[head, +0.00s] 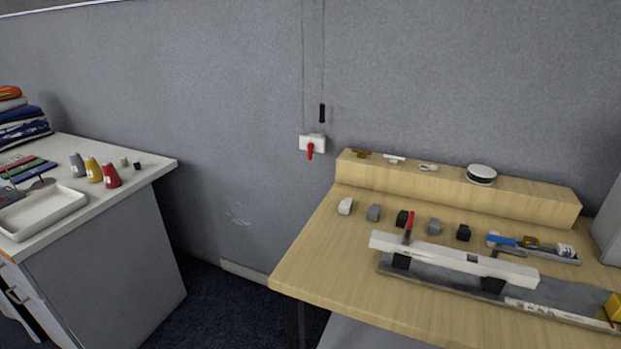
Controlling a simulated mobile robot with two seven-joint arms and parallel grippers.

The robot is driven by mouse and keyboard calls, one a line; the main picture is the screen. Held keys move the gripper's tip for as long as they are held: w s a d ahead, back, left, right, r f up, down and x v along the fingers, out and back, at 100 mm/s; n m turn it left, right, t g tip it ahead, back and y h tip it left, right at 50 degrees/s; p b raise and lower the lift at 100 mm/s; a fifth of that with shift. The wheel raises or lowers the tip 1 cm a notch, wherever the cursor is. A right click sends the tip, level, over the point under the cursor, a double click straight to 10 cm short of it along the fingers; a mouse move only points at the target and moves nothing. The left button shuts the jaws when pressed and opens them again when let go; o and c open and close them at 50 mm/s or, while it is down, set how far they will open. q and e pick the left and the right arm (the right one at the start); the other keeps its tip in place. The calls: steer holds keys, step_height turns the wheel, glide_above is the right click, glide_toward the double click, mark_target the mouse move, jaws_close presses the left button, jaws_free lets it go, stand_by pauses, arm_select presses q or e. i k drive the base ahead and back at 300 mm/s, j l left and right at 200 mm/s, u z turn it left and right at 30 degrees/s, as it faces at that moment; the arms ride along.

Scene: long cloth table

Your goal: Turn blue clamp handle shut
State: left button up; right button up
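A blue handle (502,240) lies low and roughly level along a grey metal clamp bar (565,258) on the right of the wooden table. A small brown-and-dark block (530,242) sits beside its right end. The handle is small in view, so I cannot tell whether the clamp is open or shut. Neither of my grippers is in view.
A long white rail (455,259) on black blocks lies in front of the clamp, with a red upright handle (408,226) at its left. Several small blocks (433,226) line the table behind. A wooden ledge (450,191) backs it. A white counter (150,163) stands left.

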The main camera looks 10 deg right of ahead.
mark_target(499, 242)
steer(key=z, duration=1.4)
